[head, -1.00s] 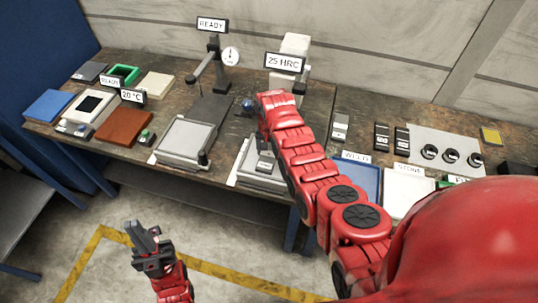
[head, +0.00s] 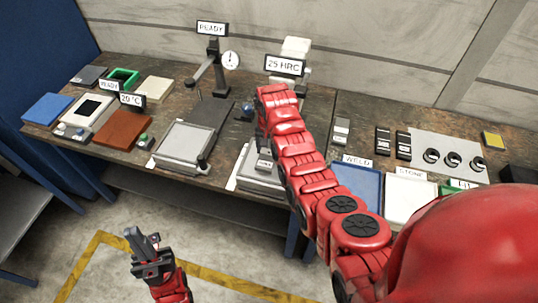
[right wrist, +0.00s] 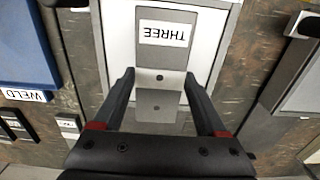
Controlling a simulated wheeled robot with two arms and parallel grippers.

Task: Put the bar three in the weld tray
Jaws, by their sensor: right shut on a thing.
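Bar three is a grey metal bar with a white THREE label (right wrist: 165,35). In the right wrist view it lies between the fingers of my right gripper (right wrist: 160,82), which is shut on it over a pale metal plate. In the head view the bar (head: 264,166) shows beside my red right arm, which hides most of the right gripper. My left gripper (head: 141,240) is open and empty above the floor.
A tester with a 25 HRC sign (head: 285,65) stands behind the bar. A white STONE tray (head: 410,200) is right of the weld tray. A dial stand (head: 213,65) is at the left.

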